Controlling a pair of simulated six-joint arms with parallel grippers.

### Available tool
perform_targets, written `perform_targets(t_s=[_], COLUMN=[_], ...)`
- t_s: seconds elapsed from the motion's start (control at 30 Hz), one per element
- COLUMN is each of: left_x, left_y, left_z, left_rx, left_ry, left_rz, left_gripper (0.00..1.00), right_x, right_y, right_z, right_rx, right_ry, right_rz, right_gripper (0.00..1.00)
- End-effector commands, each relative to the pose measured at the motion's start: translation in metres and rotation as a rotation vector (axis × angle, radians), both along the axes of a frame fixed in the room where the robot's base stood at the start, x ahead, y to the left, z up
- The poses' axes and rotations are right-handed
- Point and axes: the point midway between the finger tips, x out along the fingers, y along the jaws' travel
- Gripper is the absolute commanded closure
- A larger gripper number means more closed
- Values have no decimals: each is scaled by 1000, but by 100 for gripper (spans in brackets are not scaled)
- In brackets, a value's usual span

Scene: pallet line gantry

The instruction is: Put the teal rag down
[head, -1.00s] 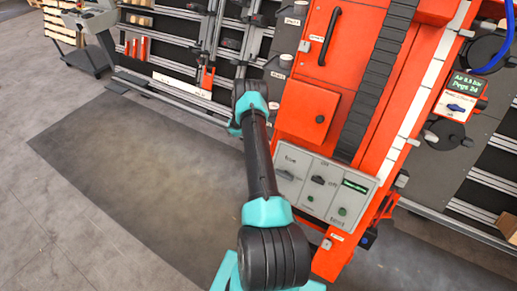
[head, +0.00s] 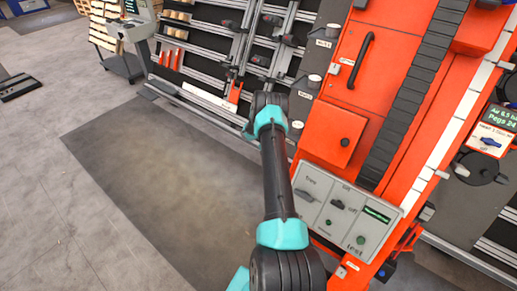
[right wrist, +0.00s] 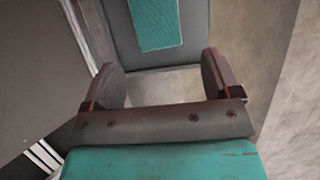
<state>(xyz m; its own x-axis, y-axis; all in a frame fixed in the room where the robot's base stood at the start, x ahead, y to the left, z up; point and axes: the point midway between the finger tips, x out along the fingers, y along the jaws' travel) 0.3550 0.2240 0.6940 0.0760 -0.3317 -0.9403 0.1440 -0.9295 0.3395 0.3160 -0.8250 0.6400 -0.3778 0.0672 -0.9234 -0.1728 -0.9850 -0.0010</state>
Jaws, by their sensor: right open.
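A flat teal piece with a speckled face, which looks like the teal rag (right wrist: 157,22), shows at the top of the right wrist view. It lies against a dark grey panel (right wrist: 195,45), and its upper end is cut off by the frame. My right gripper (right wrist: 162,78) is open, its two dark fingers wide apart with nothing between them. The rag is beyond the fingertips, apart from them. In the head view, one of my arms reaches up from the bottom, but no gripper shows. The rag is not visible there.
An orange machine (head: 345,115) with a grey control panel (head: 345,210) stands to the right of my arm. Behind is a rack of metal rails (head: 215,50). A dark floor mat (head: 160,170) lies clear to the left. A trolley (head: 125,65) stands at the upper left.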

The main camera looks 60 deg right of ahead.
Motion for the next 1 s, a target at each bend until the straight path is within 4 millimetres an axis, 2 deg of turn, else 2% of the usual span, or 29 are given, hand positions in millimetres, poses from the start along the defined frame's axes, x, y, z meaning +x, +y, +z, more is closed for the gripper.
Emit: perform_targets(t_s=[0.2,0.5,0.73,1.0], left_x=[0,0,0,0], left_y=[0,0,0,0], left_z=[0,0,0,0], left_rx=[0,0,0,0], left_ry=[0,0,0,0], left_rz=[0,0,0,0], left_gripper=[60,60,60,60], right_x=[34,71,89,93], right_y=[-6,-13,-16,-17], right_z=[0,0,0,1], right_rx=[-4,-4,-3,-2], right_ry=[-2,-2,-3,-1], right_rz=[0,-1,-1,-1], right_gripper=[17,17,17,17])
